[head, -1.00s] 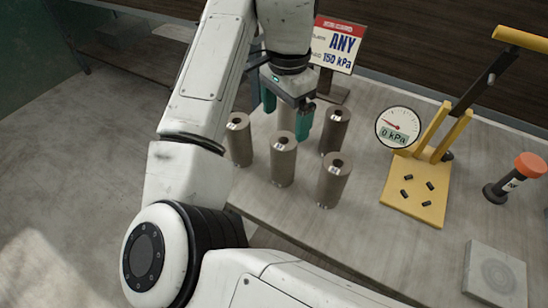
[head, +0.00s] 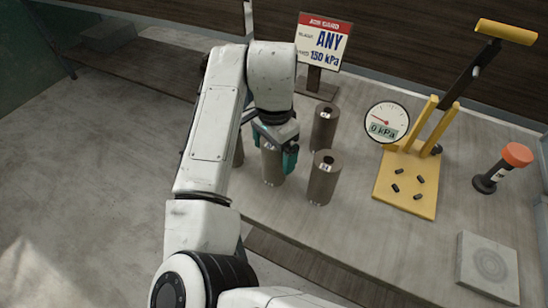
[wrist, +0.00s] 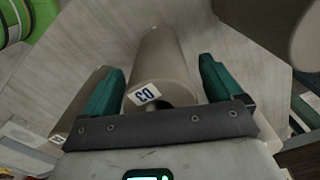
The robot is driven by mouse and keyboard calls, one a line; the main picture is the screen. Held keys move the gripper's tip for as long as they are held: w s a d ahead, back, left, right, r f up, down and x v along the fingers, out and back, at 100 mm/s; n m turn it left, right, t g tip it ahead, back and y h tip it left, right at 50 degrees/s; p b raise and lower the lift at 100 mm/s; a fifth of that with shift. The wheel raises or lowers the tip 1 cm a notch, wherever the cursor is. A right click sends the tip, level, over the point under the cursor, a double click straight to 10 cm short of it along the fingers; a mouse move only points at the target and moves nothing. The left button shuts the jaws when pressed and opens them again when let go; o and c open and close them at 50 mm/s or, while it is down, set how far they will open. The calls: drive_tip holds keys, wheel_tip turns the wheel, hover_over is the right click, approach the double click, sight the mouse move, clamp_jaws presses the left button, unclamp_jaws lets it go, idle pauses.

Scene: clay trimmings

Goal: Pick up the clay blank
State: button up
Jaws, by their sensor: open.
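A grey-brown clay blank (head: 272,168), an upright cylinder, stands on the bench between the teal fingers of my gripper (head: 274,150) in the head view. In the wrist view the blank (wrist: 160,62) has a white label that seems to read 03, and a hole shows in its near end. My gripper (wrist: 163,75) is open, with one finger on each side of the blank. A gap shows beside each finger. My arm hides part of the blank's top in the head view.
Similar cylinders stand close by, one at right (head: 325,178), one behind (head: 324,128) and one partly hidden at left (head: 239,152). A yellow press (head: 408,180) with a gauge (head: 387,122), a sign (head: 324,42), an orange-capped tool (head: 503,166) and a grey slab (head: 488,268) are around.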

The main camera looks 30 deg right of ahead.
drive_tip(key=shift+r, duration=0.1)
drive_tip(key=c, duration=1.6)
wheel_tip(320, 180, up, 4)
drive_tip(key=shift+s+f, duration=0.1)
drive_tip(key=shift+f, duration=0.15)
drive_tip(key=s+r, duration=0.3)
drive_tip(key=s, duration=0.1)
drive_tip(key=s+r, duration=0.3)
drive_tip(key=s, duration=0.2)
drive_tip(key=s+r, duration=0.3)
drive_tip(key=s, duration=0.1)
drive_tip(key=shift+s+d+r+p, duration=0.2)
drive_tip(key=shift+s+p, duration=0.1)
drive_tip(key=shift+s, duration=0.1)
